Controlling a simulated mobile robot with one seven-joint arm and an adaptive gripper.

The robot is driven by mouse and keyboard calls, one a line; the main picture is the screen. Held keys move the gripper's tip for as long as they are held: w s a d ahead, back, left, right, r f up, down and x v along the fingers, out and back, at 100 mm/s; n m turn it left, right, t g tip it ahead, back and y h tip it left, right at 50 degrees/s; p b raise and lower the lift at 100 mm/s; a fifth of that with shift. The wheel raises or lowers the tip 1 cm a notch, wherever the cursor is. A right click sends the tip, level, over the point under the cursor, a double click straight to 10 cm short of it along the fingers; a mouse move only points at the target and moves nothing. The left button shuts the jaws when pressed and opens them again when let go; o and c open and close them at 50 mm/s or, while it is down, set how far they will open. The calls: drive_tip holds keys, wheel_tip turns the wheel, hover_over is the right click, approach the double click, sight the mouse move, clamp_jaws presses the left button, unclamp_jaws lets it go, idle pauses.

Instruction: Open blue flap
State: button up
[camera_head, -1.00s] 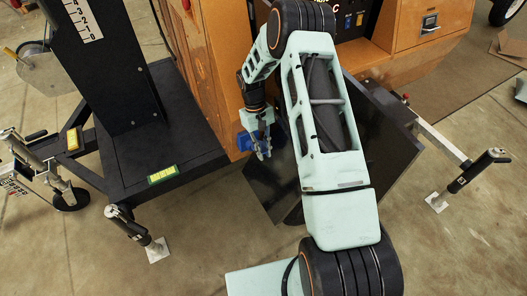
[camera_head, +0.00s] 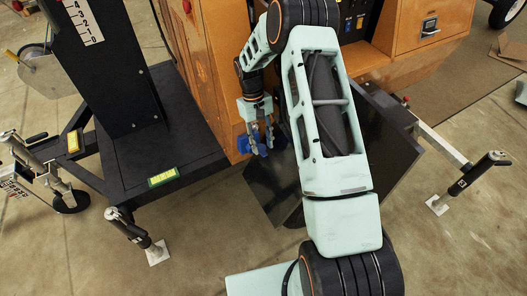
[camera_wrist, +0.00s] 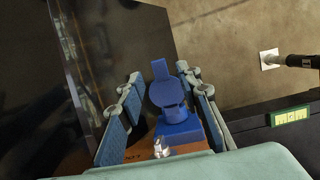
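The blue flap (camera_wrist: 165,91) is a round blue lid with a short tab on its far side, on a blue socket body (camera_wrist: 178,130) fixed to the orange cabinet. In the head view, blue parts (camera_head: 281,139) show beside my gripper. My gripper (camera_head: 261,147) is in front of the socket. In the wrist view my gripper (camera_wrist: 160,90) is open, with one finger on each side of the blue flap and gaps between. I cannot tell how far the flap is raised. The head view mostly hides it behind the fingers.
A dark panel (camera_wrist: 115,50) lies close to the left finger in the wrist view. The black mast base (camera_head: 150,150) with a yellow-green label stands left of the gripper in the head view. Outrigger legs (camera_head: 477,170) stand at both sides. Concrete floor is free in front.

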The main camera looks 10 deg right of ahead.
sight(259, 148)
drive_tip(key=v, duration=0.7)
drive_tip(key=shift+r, duration=0.2)
drive_tip(key=shift+w, duration=0.1)
